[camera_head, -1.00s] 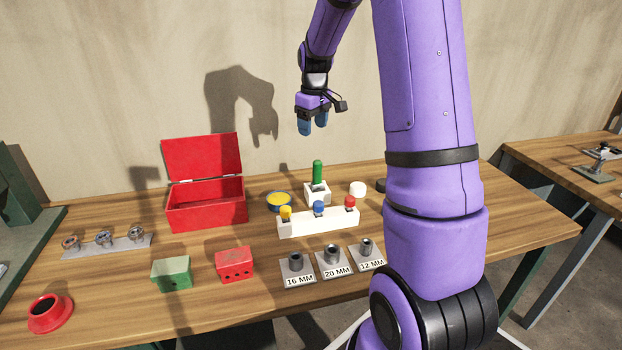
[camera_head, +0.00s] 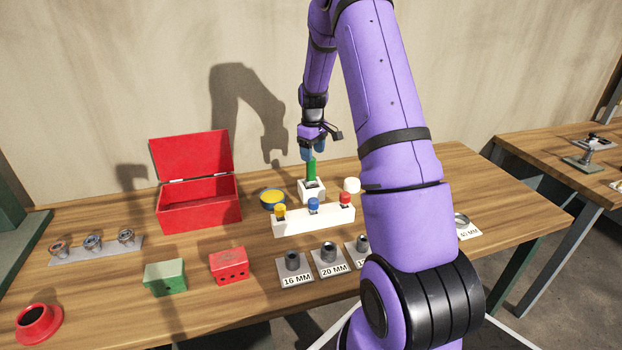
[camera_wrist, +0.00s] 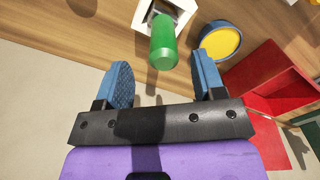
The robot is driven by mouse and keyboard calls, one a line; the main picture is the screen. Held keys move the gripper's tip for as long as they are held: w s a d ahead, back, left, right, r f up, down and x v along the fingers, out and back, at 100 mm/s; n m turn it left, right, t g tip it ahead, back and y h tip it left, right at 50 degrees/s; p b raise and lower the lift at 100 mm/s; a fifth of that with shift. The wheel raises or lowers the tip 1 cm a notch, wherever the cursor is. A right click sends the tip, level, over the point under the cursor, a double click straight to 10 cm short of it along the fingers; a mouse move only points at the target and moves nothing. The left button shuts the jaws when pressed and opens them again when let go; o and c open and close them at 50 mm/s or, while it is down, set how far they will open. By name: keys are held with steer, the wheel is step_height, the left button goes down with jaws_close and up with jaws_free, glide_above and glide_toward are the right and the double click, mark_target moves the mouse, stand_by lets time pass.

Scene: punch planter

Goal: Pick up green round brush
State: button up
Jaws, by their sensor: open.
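The green round brush (camera_head: 312,170) stands upright in a white square holder (camera_head: 312,191) on the wooden table. In the wrist view the brush (camera_wrist: 163,45) shows as a green cylinder rising from the white holder (camera_wrist: 187,14), seen mostly from its top end. My gripper (camera_head: 314,152) hangs just above the brush in the head view, fingers pointing down. In the wrist view my gripper (camera_wrist: 164,82) is open, with blue pads apart and nothing held. The brush's end shows near the gap between the fingertips. I cannot tell whether it lies between the pads.
A yellow-filled blue dish (camera_head: 272,198) and an open red box (camera_head: 198,205) stand to the left. A white block (camera_head: 330,218) with yellow, blue and red knobs is in front. A white round piece (camera_head: 352,185) sits close on the right.

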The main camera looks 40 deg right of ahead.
mark_target(311, 164)
step_height(311, 164, down, 5)
steer(key=shift+w+a+f, duration=0.1)
steer(key=shift+w+a, duration=0.05)
steer(key=c, duration=1)
